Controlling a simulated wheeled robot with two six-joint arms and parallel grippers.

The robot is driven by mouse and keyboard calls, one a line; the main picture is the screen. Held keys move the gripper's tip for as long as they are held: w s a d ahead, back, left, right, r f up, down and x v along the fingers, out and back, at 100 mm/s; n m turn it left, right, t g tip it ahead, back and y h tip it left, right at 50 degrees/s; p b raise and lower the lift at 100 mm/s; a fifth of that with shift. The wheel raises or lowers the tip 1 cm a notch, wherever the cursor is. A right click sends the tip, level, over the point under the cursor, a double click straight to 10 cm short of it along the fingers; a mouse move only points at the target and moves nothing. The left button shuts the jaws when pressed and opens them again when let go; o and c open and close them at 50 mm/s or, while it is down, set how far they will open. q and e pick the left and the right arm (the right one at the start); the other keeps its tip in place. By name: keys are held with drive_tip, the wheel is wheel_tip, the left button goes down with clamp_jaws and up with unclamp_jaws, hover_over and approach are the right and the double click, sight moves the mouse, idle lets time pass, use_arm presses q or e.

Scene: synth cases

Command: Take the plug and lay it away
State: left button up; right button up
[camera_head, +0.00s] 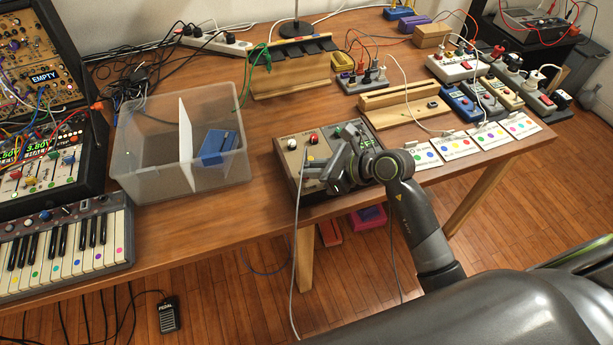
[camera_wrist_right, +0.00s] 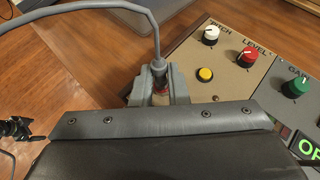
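My right gripper (camera_head: 309,172) is at the left part of the beige and grey synth box (camera_head: 283,150) at the table's front edge. In the right wrist view its two grey fingers (camera_wrist_right: 160,94) are closed around a plug (camera_wrist_right: 159,86) with a reddish band. A grey cable (camera_wrist_right: 150,28) runs from the plug, arching up and left; in the head view it hangs over the table edge. The plug's tip is hidden, so I cannot tell whether it sits in a socket. My left gripper is not in view.
A clear plastic bin (camera_head: 122,150) with a white divider (camera_head: 186,135) and a blue block (camera_head: 218,147) stands left of the box. A keyboard (camera_head: 65,243) is at far left. White cards (camera_head: 468,144) and several small devices are on the right. Table between bin and box is clear.

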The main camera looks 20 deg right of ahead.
clamp_jaws()
drive_tip(key=shift+r, duration=0.15)
drive_tip(key=shift+r+p, duration=1.6)
drive_tip(key=shift+r, duration=0.2)
